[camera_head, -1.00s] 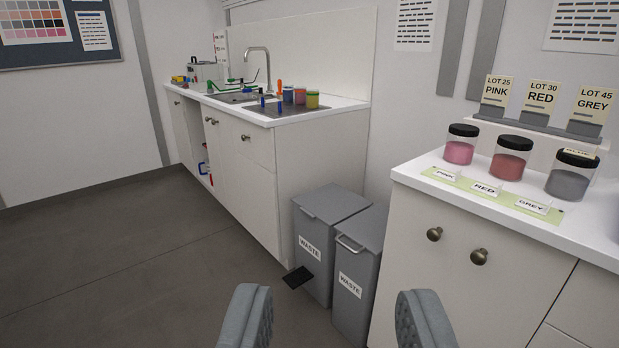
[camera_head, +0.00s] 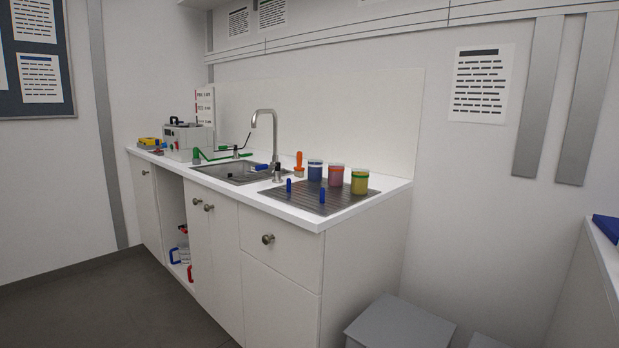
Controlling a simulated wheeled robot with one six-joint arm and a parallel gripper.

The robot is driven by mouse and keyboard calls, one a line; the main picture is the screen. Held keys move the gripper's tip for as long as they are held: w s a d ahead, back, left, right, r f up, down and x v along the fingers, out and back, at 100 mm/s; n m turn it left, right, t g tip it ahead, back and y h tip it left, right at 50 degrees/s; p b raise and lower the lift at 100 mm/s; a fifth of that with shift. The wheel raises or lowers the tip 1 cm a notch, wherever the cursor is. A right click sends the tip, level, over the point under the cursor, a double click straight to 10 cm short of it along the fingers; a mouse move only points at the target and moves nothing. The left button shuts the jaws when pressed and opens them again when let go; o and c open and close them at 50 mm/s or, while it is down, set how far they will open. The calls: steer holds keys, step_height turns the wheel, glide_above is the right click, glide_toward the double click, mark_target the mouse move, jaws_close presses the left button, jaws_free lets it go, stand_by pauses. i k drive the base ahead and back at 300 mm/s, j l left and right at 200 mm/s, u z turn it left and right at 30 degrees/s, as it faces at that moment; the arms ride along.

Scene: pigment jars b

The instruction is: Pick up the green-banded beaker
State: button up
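Three small beakers stand upright on the ribbed drainboard (camera_head: 300,203) right of the sink. The nearest, rightmost one (camera_head: 360,184) looks yellow with a green band near its top; I take it as the green-banded beaker. The pinkish-red beaker (camera_head: 336,178) stands just left of it, and the blue beaker (camera_head: 315,172) stands left of that. The bands on these two are too small to tell clearly. My gripper is out of the picture, so its fingers and state are hidden. The beakers are some distance ahead of me.
An orange-handled tool (camera_head: 298,163) and blue upright pegs (camera_head: 322,195) stand close to the beakers. The tall tap (camera_head: 268,120) rises behind the sink. A grey bin lid (camera_head: 398,326) is at lower right. Floor (camera_head: 95,310) is clear at lower left.

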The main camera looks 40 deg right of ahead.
mark_target(360, 177)
steer(key=i, duration=1.55)
steer(key=i+z, duration=0.65)
steer(key=z, duration=0.15)
steer(key=i+j+z, duration=0.2)
steer(key=z, duration=0.2)
steer(key=i+z, duration=0.55)
steer(key=i, duration=0.15)
